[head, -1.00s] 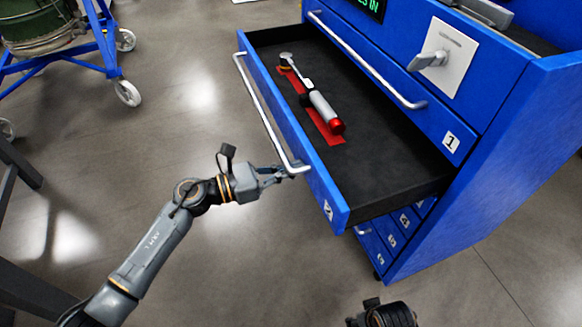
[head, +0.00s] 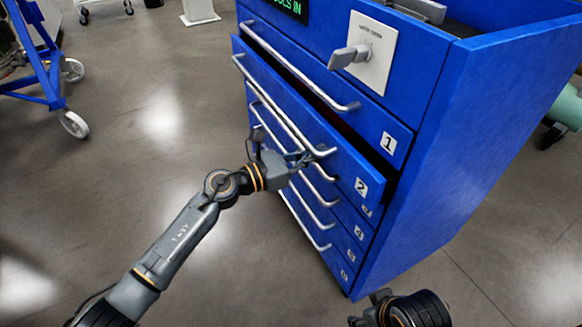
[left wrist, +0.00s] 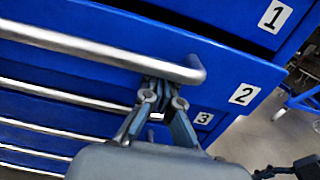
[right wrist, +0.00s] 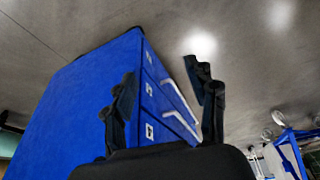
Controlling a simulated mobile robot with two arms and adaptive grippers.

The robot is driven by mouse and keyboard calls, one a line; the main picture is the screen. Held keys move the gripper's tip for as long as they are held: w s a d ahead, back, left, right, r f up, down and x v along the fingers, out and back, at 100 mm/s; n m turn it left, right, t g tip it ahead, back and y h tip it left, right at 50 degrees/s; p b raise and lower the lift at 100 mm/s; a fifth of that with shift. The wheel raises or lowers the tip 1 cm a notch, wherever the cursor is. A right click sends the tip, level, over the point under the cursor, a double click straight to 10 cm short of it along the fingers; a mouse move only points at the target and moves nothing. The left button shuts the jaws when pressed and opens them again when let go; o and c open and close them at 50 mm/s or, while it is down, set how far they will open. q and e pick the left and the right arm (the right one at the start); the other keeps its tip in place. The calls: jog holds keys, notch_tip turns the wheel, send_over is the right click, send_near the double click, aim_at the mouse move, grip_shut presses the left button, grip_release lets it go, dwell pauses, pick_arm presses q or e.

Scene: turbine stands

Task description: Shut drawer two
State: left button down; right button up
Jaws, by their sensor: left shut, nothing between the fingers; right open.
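Drawer two (head: 335,165) is the blue drawer labelled 2, below drawer one, in the head view. Its front stands a little out from the cabinet, with a narrow dark gap above it; its inside is hidden. My left gripper (head: 300,160) is at the right end of drawer two's silver handle (head: 275,110). In the left wrist view the gripper (left wrist: 165,95) has its fingers together against or just under the handle (left wrist: 100,52), near its end; nothing is held. My right gripper (right wrist: 165,100) is open and empty, away from the drawer, and shows partly at the bottom of the head view.
The blue cabinet (head: 440,150) has drawer one (head: 300,70) above and several shut drawers below. A latch handle (head: 350,56) sticks out of a white plate (head: 375,50). A blue wheeled stand (head: 45,85) is at the left. The floor left of the cabinet is clear.

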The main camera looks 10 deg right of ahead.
aim_at(332, 145)
pick_arm(q)
jog(key=x, duration=0.2)
jog(key=shift+w+d+f+b, duration=0.1)
jog(key=shift+d+f+b, duration=0.05)
jog(key=shift+d+b, duration=0.15)
jog(key=shift+b+x, duration=0.3)
jog(key=shift+x, duration=0.5)
jog(key=shift+r, duration=0.25)
pick_arm(e)
jog(key=w, duration=0.1)
jog(key=w+a+t, duration=0.1)
jog(key=w+t, duration=0.1)
jog(key=w, duration=0.1)
jog(key=shift+a+y, duration=0.25)
jog(key=shift+y, duration=0.05)
pick_arm(q)
jog(key=shift+r, duration=0.15)
jog(key=shift+w, duration=0.1)
pick_arm(e)
jog(key=shift+w, duration=0.1)
